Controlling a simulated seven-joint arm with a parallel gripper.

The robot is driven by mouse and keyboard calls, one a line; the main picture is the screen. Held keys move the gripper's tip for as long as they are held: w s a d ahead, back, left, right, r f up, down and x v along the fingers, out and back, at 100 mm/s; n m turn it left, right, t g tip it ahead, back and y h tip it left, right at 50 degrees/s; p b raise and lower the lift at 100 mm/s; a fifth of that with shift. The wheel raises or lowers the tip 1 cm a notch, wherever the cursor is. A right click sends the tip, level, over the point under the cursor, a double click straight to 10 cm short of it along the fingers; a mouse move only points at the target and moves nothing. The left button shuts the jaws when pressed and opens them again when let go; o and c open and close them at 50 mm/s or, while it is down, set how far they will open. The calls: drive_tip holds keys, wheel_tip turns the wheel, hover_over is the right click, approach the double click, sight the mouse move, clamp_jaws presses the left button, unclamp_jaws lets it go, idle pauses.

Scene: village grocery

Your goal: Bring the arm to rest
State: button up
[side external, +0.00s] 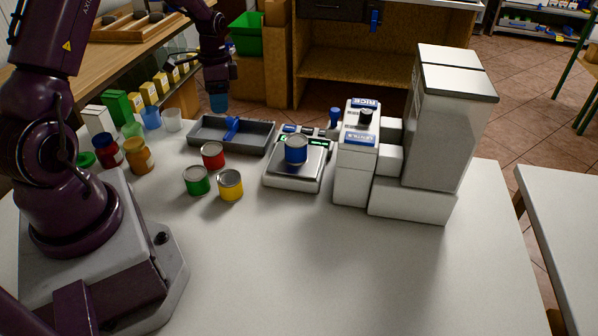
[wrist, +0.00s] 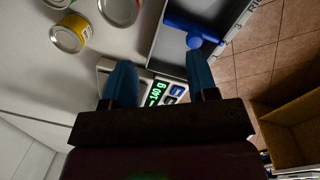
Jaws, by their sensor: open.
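My gripper (side external: 219,103) hangs in the air, pointing down, near the back-left of the grey tray in the side view. In the wrist view its two blue fingers (wrist: 160,78) are apart with nothing held between them. A blue can (side external: 296,150) stands upright on the pan of the scale (side external: 291,178). The scale's lit green display (wrist: 155,92) shows between the fingers in the wrist view.
The grey tray (side external: 264,148) holds a blue tool (side external: 232,127). Red (side external: 213,155), green (side external: 196,181) and yellow (side external: 230,186) cans stand in front. A tall dispenser (side external: 360,160) stands right of the scale. Jars (side external: 137,156) crowd the left. The front table is clear.

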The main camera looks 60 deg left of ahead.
drive_tip(key=s+d+r+n+t, duration=0.1)
drive_tip(key=s+d+r+t, duration=0.1)
drive_tip(key=s+d+r, duration=0.2)
drive_tip(key=s+d+r+n+t, duration=0.1)
drive_tip(key=s+d+r, duration=0.3)
drive_tip(key=d+r, duration=0.7)
drive_tip(key=s+d+r+n+t, duration=0.1)
drive_tip(key=s+d+r+t, duration=0.2)
drive_tip(key=d+r, duration=0.4)
drive_tip(key=s+d, duration=0.1)
drive_tip(key=d, duration=0.3)
drive_tip(key=shift+s+r+y, duration=0.25)
drive_tip(key=shift+y, duration=0.05)
